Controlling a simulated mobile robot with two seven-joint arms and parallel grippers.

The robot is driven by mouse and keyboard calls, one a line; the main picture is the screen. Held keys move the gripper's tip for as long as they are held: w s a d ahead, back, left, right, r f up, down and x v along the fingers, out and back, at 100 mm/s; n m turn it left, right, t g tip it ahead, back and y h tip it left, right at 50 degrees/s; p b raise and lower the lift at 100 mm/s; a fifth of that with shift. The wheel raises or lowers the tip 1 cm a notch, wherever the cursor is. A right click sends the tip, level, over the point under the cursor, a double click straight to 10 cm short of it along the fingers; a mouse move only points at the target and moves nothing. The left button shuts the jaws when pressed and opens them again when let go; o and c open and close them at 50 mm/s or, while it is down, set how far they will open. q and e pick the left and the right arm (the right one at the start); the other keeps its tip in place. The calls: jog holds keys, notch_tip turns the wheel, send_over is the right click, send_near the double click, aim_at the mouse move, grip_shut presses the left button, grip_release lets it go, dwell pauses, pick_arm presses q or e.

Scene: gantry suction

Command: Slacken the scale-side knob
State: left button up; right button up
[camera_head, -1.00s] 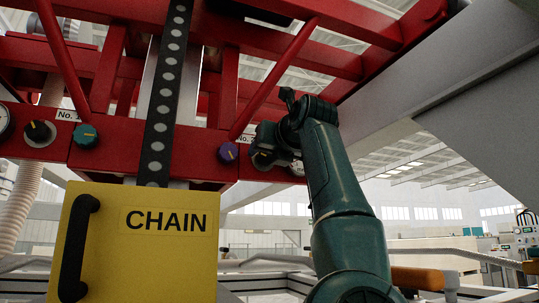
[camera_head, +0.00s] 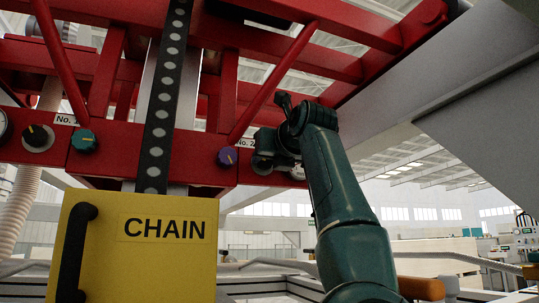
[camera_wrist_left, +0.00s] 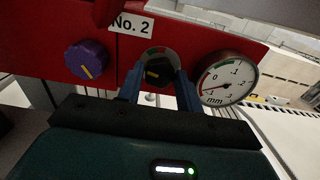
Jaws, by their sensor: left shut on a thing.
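In the head view my left gripper (camera_head: 270,148) reaches the panel from below right and hides most of this knob. My right gripper is in neither view.
A purple knob (camera_wrist_left: 87,60) is left of the held knob. In the head view, a teal knob (camera_head: 84,141) and a black knob (camera_head: 38,137) are further left near the "No. 1" label. A yellow CHAIN box (camera_head: 150,265) with a black handle hangs below the panel.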

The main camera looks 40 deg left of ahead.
pick_arm(q)
jog(key=n+p, duration=0.3)
jog(key=n, duration=0.2)
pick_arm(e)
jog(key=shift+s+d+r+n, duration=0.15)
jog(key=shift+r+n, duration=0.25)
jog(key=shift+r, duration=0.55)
pick_arm(q)
jog(key=shift+n, duration=0.3)
jog(key=o, duration=1)
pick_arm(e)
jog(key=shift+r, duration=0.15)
